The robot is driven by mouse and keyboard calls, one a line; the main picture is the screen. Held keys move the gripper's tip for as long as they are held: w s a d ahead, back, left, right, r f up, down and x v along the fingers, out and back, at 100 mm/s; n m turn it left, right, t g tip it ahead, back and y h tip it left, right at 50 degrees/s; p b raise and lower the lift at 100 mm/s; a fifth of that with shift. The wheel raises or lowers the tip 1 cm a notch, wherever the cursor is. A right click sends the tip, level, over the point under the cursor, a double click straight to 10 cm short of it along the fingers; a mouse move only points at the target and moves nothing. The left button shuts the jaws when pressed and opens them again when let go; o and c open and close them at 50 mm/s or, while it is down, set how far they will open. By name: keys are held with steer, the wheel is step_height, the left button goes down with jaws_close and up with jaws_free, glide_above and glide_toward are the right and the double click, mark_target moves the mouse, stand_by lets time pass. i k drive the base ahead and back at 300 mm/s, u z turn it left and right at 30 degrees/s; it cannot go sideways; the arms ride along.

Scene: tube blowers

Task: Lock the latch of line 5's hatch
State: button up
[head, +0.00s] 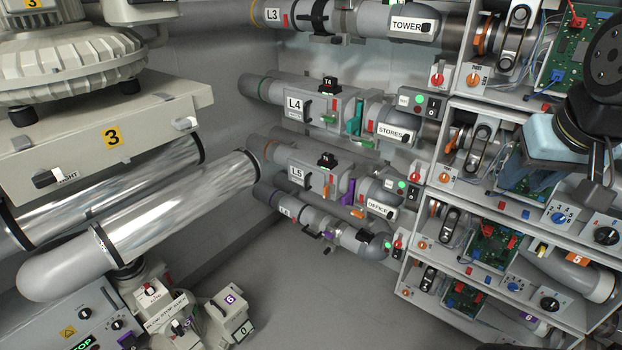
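Line 5's grey pipe carries the L5 label (297,176), right of the picture's middle left. Beside the label, the hatch (314,180) has a dark handle. A small orange lever (327,186), which looks like the latch, sits at the hatch's right side and appears roughly upright. Its exact setting is too small to tell. A black knob block (327,160) stands on top of the pipe. My gripper (596,194) seems to be the dark end below the light-blue part of my arm at the right edge, well apart from the hatch. Its fingers are not clear.
Line 4 (294,104) runs above, with a green lever lying level. A purple slide (347,191) and the OFFICE label (378,208) lie right of the hatch. Shelves with circuit boards (495,243) fill the right. The floor (300,290) below the pipes is clear.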

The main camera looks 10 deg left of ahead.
mark_target(327, 189)
steer(key=u, duration=0.15)
steer(key=i, duration=0.85)
steer(key=u, duration=0.2)
